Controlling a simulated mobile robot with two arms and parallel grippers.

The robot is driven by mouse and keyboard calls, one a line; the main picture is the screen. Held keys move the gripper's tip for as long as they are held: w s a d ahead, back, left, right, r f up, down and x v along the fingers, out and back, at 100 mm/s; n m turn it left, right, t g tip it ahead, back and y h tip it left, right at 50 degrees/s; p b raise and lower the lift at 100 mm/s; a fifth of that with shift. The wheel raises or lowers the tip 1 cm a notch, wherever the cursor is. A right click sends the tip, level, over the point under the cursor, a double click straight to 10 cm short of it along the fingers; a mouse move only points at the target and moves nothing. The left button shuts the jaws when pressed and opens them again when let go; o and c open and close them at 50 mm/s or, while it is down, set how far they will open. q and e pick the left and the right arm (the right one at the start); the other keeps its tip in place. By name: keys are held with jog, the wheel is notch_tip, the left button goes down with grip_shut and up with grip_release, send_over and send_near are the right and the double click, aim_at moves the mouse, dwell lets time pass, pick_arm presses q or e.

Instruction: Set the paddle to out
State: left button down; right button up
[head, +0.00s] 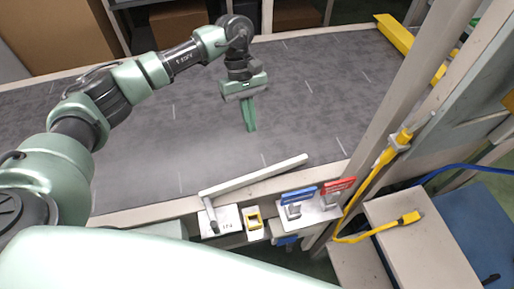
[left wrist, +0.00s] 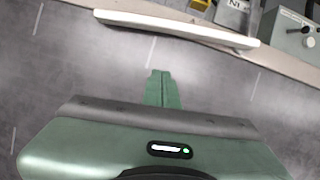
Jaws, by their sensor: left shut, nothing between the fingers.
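The paddle (head: 255,175) is a long pale bar. It slants from a dark post at a white box (head: 222,221) by the belt's near rail, out over the belt's near edge toward the right. The paddle also crosses the top of the left wrist view (left wrist: 175,27). The box carries a small dark label, too small to read surely. My left gripper (head: 250,129) points down over the grey belt, on the far side of the paddle and apart from it. Its green fingers (left wrist: 161,76) are together with nothing between them. My right gripper is not in view.
Right of the box are a yellow-framed fitting (head: 253,222), a blue handle (head: 299,196) and a red handle (head: 338,186). A pale upright post (head: 400,95) and yellow cable stand at the right. The belt (head: 130,150) around the gripper is clear. Cardboard boxes (head: 180,24) lie beyond it.

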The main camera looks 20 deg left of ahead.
pick_arm(q)
jog(key=p+x, duration=0.3)
jog(key=x, duration=0.6)
jog(key=shift+s+f, duration=0.1)
jog(key=shift+f, duration=0.05)
jog(key=s+d+p, duration=0.2)
jog(key=shift+s+d+f+p, duration=0.1)
jog(key=shift+p, duration=0.3)
jog(key=shift+s+d+f, duration=0.1)
jog(key=shift+s+d, duration=0.15)
jog(key=shift+s, duration=0.1)
jog(key=shift+f, duration=0.1)
